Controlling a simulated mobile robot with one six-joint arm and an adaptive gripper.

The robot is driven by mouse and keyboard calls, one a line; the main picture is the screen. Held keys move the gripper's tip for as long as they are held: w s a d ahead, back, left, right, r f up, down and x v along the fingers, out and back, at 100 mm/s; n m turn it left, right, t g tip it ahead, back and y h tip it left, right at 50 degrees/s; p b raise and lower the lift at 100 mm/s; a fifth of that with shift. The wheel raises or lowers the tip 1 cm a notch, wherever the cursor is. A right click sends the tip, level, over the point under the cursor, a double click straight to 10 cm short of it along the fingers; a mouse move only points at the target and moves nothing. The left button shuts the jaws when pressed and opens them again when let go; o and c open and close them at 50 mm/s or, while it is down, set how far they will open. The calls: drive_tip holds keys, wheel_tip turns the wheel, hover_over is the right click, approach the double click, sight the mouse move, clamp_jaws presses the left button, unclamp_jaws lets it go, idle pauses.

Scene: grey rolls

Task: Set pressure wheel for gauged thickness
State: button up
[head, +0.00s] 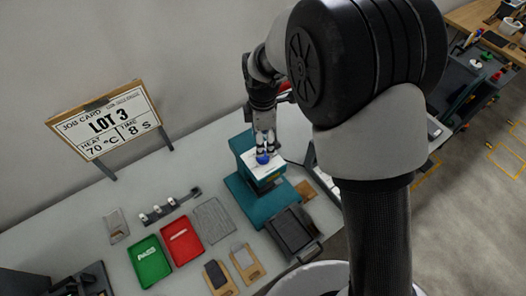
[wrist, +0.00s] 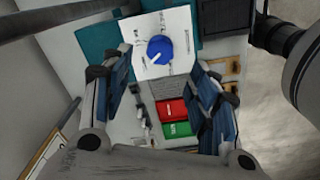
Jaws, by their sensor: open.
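The pressure wheel is a blue knob (head: 262,159) on the white top plate (head: 250,163) of a teal machine (head: 240,188). In the wrist view the blue knob (wrist: 160,49) carries a white pointer mark directed to the lower left, on a white plate (wrist: 178,22) with printed marks too small to read. My gripper (head: 265,146) is above the knob in the head view. In the wrist view its two fingers (wrist: 160,88) are spread, with the knob beyond the gap between them. Nothing is between the fingers. Whether a fingertip touches the knob I cannot tell.
A green tray (head: 149,262) and a red tray (head: 182,241) lie on the grey table left of the machine. A grey mat (head: 213,220), a black device (head: 293,232) and wooden boards (head: 246,262) lie nearby. A job card (head: 105,122) reads LOT 3, 70 °C, 8 S.

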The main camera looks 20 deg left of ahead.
wheel_tip(320, 180, down, 8)
drive_tip(key=shift+r, duration=0.1)
drive_tip(key=shift+c, duration=0.2)
drive_tip(key=c, duration=1)
drive_tip(key=shift+c, duration=0.2)
